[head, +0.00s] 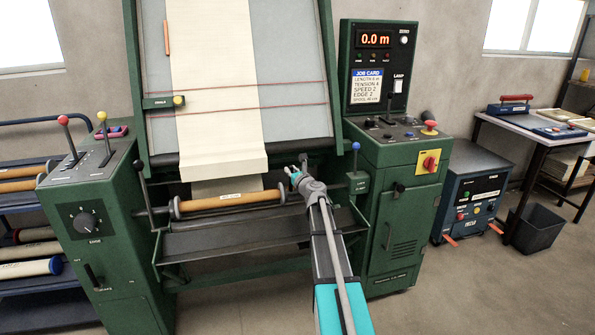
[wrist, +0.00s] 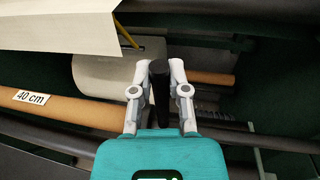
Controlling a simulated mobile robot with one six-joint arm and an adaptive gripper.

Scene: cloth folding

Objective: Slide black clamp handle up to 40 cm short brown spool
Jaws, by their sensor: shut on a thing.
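The brown spool with the "40 cm" label (wrist: 75,110) lies across the wrist view, and its right part is hidden behind my gripper. In the head view the brown spool (head: 225,201) sits across the front of the machine between grey end pieces. The black clamp handle (wrist: 159,98) stands between my fingers in the wrist view. My gripper (wrist: 160,72) is shut on this handle, one finger on each side. In the head view my gripper (head: 294,173) is near the right end of the spool, and the handle there is mostly hidden.
Cream cloth (head: 215,90) hangs down the inclined board above the spool. Behind the spool, a pale roll (wrist: 103,78) has a brown core sticking out right. A blue-knobbed lever (head: 356,148) stands right of my gripper. A dark tray (head: 240,240) lies below.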

